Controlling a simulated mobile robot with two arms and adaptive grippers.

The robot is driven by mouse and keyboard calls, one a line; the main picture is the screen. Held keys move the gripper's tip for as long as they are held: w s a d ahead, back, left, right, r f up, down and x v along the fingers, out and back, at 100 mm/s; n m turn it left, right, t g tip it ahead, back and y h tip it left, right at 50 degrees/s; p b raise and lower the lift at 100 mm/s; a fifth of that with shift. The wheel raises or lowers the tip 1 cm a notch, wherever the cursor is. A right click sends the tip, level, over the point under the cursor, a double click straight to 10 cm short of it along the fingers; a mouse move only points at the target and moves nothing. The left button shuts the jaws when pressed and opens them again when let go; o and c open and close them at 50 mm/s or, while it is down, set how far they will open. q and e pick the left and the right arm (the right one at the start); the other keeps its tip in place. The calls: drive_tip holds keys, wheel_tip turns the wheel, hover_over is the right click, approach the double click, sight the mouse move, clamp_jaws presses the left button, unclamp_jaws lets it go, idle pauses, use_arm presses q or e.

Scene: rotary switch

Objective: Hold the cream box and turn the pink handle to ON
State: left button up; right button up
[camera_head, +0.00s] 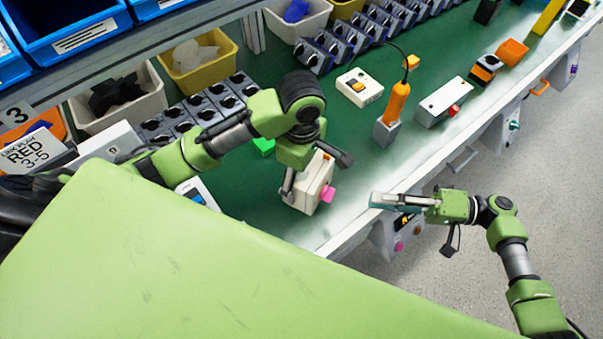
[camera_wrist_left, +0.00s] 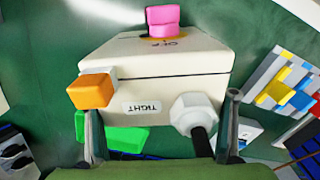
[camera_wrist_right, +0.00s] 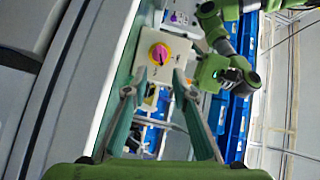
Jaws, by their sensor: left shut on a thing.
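The cream box (camera_head: 314,187) is upright at the front part of the green bench, and my left gripper (camera_head: 315,172) is shut on it from above and behind. In the left wrist view the box (camera_wrist_left: 150,60) sits between the two fingers (camera_wrist_left: 160,125), with an orange block, a "TIGHT" label and a white cable gland on its side. The pink handle (camera_head: 328,194) faces the bench's front edge; an "OFF" mark shows beside it (camera_wrist_left: 163,18). In the right wrist view the handle (camera_wrist_right: 159,54) faces my right gripper (camera_wrist_right: 155,105), which is open, empty and apart from the box.
A cream switch box (camera_head: 360,88), an orange-handled tool (camera_head: 397,100) in a grey stand and a grey box with a red button (camera_head: 445,102) stand further along the bench. Bins (camera_head: 198,62) and rows of switches line the back. Free bench surface lies right of the held box.

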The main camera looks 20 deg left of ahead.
sight(329, 192)
drive_tip(key=shift+s+a+f+t+y, duration=0.2)
drive_tip(key=shift+s+t+y, duration=0.05)
drive_tip(key=shift+s+t, duration=0.3)
drive_tip(key=shift+s+a+f+t+y, duration=0.25)
drive_tip(key=shift+s+t, duration=0.2)
drive_tip(key=shift+s, duration=0.15)
drive_tip(key=shift+s+a+m+t, duration=0.2)
drive_tip(key=shift+a+t, duration=0.75)
drive_tip(key=shift+a, duration=1.05)
drive_tip(key=shift+s+a+m+t, duration=0.2)
drive_tip(key=shift+a+t, duration=0.75)
drive_tip(key=shift+a, duration=1)
clamp_jaws()
